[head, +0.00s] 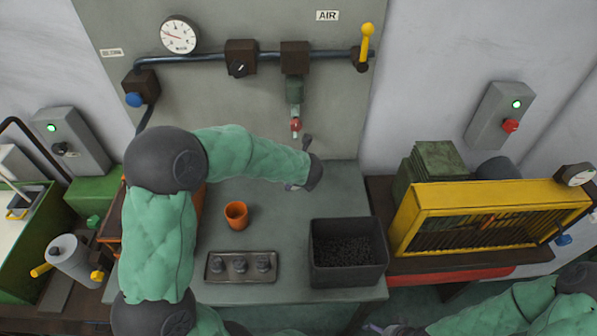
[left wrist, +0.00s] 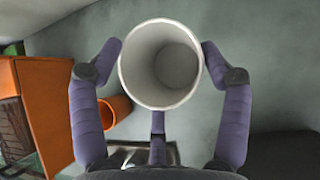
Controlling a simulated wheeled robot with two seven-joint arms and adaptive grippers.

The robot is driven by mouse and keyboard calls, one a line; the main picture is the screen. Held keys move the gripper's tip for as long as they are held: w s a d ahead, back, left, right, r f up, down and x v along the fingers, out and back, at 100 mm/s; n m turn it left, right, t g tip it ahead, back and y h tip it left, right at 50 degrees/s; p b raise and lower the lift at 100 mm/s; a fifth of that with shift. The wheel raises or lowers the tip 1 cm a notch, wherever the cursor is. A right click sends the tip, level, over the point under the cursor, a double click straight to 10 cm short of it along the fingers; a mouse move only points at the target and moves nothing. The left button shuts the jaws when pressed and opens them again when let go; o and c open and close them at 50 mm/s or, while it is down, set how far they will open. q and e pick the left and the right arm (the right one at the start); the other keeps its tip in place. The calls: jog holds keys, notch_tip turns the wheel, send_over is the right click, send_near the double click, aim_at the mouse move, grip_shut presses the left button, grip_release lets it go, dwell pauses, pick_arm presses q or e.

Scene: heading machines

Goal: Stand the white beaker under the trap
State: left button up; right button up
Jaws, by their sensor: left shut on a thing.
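The white beaker (left wrist: 160,66) is between the fingers of my left gripper (left wrist: 159,62) in the left wrist view, its open mouth facing the camera. The head view shows my left gripper (head: 301,166) near the back of the grey bench, below the trap; there the hand hides the beaker. The trap (head: 295,92) hangs from the pipe on the back panel, with a red drain valve (head: 295,125) and a short spout at its lower end. My right gripper (head: 378,328) is partly visible at the bottom edge, away from the bench; its opening is unclear.
An orange cup (head: 236,215) stands on the bench (head: 210,250), with a tray (head: 215,276) of small dark parts in front of it. A black bin (head: 349,277) of dark pieces stands to the right. A yellow-framed guard (head: 485,195) is farther right.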

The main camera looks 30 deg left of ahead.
pick_arm(q)
jog(key=shift+w+d+b+x, duration=0.4)
jog(key=shift+w+b+x, duration=0.1)
jog(key=shift+x, duration=2.2)
jog(key=shift+w+d+b+x, duration=0.4)
jog(key=shift+w+b+x, duration=0.05)
jog(key=shift+x, duration=2.25)
jog(key=shift+w+d+b+x, duration=0.4)
jog(key=shift+w+b+x, duration=0.1)
jog(key=shift+x, duration=2.15)
jog(key=shift+s+r, duration=0.1)
jog(key=shift+r, duration=0.1)
jog(key=o, duration=0.7)
jog(key=shift+f, duration=0.15)
jog(key=o, duration=0.4)
